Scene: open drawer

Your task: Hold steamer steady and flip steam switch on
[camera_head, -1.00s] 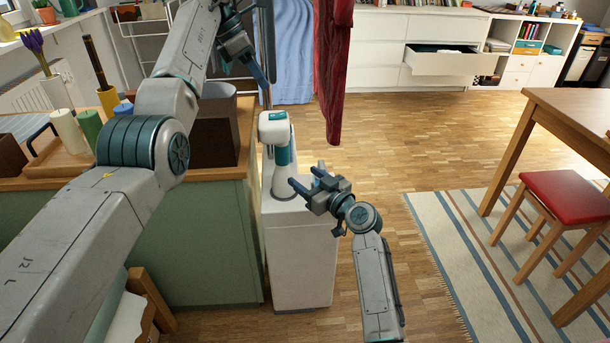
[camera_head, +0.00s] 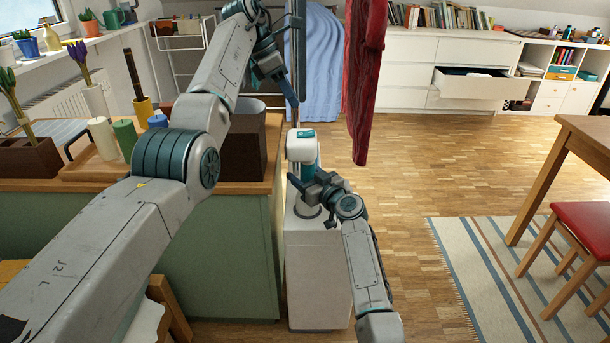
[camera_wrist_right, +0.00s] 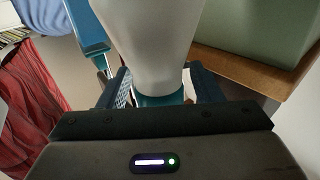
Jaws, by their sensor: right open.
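The white-and-teal steamer (camera_head: 301,148) stands upright on a narrow white cabinet. My right gripper (camera_head: 299,179) is open at its lower part. In the right wrist view, the open fingers of the right gripper (camera_wrist_right: 161,88) lie on both sides of the steamer's white body (camera_wrist_right: 152,40), near a teal band. I cannot tell whether they touch it. My left gripper (camera_head: 287,90) is above and behind the steamer, pointing down. Only one blue finger shows clearly, so its opening is unclear. I cannot make out the steam switch.
The white cabinet (camera_head: 318,280) stands against the green counter (camera_head: 220,250), which carries a dark box (camera_head: 243,155) and candles. A red garment (camera_head: 366,80) hangs right of the steamer. Open floor lies to the right, before a striped rug (camera_head: 480,262).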

